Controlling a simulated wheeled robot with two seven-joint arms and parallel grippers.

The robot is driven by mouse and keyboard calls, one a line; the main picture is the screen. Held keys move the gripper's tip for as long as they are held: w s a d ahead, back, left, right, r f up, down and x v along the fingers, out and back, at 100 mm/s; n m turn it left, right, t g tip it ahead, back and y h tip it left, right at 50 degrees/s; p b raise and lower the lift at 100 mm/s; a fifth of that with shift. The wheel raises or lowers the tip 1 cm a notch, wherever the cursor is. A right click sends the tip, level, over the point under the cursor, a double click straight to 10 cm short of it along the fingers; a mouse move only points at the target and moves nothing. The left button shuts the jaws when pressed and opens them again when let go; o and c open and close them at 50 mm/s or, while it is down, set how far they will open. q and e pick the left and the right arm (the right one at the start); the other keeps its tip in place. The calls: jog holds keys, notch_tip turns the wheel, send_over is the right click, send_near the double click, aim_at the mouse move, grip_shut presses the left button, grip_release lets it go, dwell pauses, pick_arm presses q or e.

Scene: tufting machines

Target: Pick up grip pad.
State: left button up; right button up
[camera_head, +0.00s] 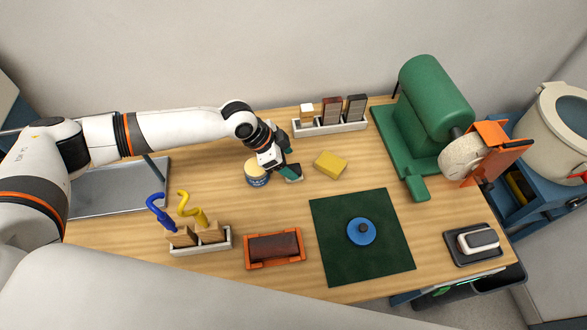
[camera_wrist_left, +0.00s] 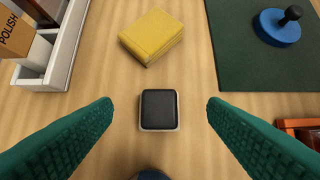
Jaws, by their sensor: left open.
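A small square pad with a black top and pale sides (camera_wrist_left: 159,110) lies flat on the wooden table, in the middle of the left wrist view; it seems to be the grip pad. My left gripper (camera_wrist_left: 160,118) is open, with one teal finger on each side of the pad and a gap on both sides. Neither finger touches it. In the head view my left gripper (camera_head: 288,170) is low over the table beside a round tin (camera_head: 257,181), and largely covers the pad. My right gripper is not in view.
A white rack (camera_head: 332,128) stands behind. A green mat (camera_head: 335,255) carries a blue knobbed disc (camera_head: 361,231). An orange-framed tray (camera_head: 274,250) lies in front; a green grinding machine (camera_head: 435,105) stands right.

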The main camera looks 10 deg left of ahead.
aim_at(293, 168)
pick_arm(q)
jog(key=x, duration=0.1)
jog(key=p+x, duration=0.1)
jog(key=x, duration=0.2)
jog(key=shift+a+f+p, duration=0.25)
jog(key=shift+p, duration=0.1)
jog(key=shift+w+f, duration=0.1)
jog(key=shift+f, duration=0.2)
jog(key=c, duration=1.1)
